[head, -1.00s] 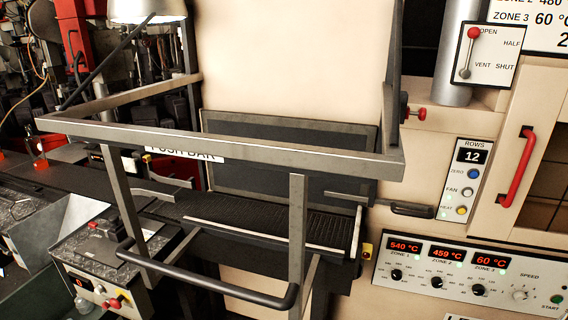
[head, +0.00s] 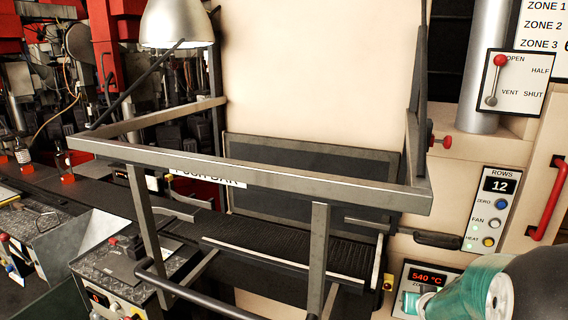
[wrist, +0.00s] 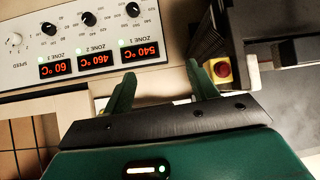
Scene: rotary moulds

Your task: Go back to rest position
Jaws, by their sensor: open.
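My gripper (wrist: 160,92) shows in the wrist view with its two green fingers apart and nothing between them. It faces the cream machine front beside the zone control panel (wrist: 75,45). In the head view a teal and dark part of my arm shows at the lower right, covering most of that panel (head: 425,278). The fingers are not visible in the head view.
A grey metal push-bar frame (head: 265,170) stands in front of a black conveyor (head: 290,250). The rows panel (head: 490,205), a red door handle (head: 547,198) and a red-knobbed vent lever (head: 498,75) are at the right. A lamp (head: 176,22) hangs upper left.

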